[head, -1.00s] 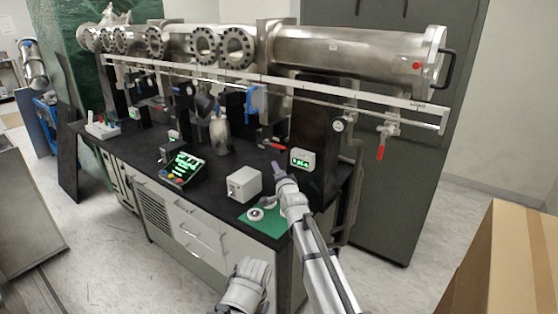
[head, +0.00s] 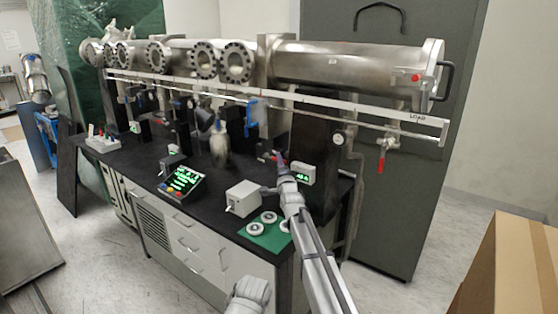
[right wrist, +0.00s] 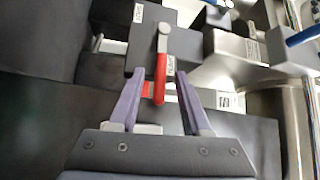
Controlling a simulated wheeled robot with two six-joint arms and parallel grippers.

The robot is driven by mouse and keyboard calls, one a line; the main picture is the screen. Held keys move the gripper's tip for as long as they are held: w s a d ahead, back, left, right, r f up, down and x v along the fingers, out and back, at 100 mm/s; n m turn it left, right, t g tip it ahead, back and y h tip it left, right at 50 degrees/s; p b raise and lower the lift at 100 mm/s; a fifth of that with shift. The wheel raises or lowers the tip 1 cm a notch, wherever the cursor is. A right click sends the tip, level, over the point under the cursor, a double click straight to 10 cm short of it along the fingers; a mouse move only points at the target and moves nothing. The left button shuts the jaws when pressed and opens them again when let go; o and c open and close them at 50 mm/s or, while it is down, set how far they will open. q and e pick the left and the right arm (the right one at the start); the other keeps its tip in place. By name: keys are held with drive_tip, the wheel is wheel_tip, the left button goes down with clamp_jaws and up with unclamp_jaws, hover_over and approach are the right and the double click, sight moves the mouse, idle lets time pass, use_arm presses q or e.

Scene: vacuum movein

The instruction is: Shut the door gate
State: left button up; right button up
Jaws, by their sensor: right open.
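A red-handled lever (right wrist: 160,78) with a metal upper end is mounted on a dark block (right wrist: 170,25) with small white labels in the right wrist view. My right gripper (right wrist: 160,73) is open, its two purple fingers on either side of the red handle, with gaps visible. In the head view, my right gripper (head: 279,158) reaches low under the steel tube, beside a red lever (head: 267,156) that it partly hides. The steel tube (head: 340,62) ends at the right in a flange with a black handle (head: 446,82).
A small display box (head: 301,173) stands close right of my right gripper. A grey box (head: 243,198), a green mat (head: 262,236) with white rings and a control panel (head: 181,181) lie on the black bench. Another red handle (head: 381,161) hangs at right. A carton (head: 515,265) stands lower right.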

drive_tip(key=shift+w+a+r, duration=0.1)
drive_tip(key=shift+w+r, duration=0.05)
drive_tip(key=shift+w, duration=0.8)
clamp_jaws()
idle(0.7)
